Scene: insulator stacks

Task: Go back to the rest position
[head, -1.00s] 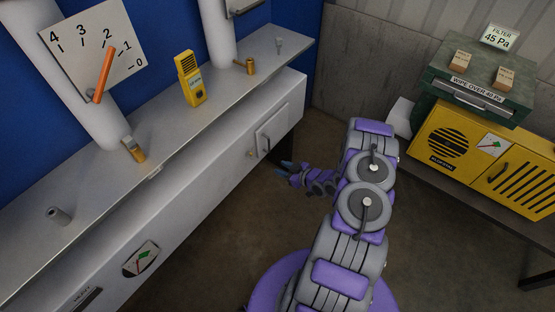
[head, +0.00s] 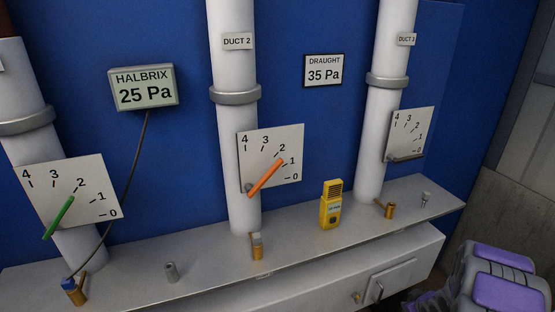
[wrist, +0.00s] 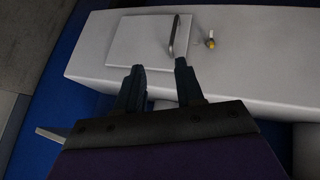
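My gripper (wrist: 160,78) shows in the wrist view with its two dark fingers apart and nothing between them. Beyond the fingers is the white bench front with a square door (wrist: 150,42) and its bar handle (wrist: 174,36). A small brass knob (wrist: 210,42) is beside the door. I cannot tell how close the fingers are to the door. In the head view, my purple and grey arm (head: 505,285) is at the bottom right, below the bench end, and my fingertips are not clearly visible.
Three white ducts stand behind, with dial plates and coloured pointers. Displays read HALBRIX 25 Pa (head: 144,88) and DRAUGHT 35 Pa (head: 323,70).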

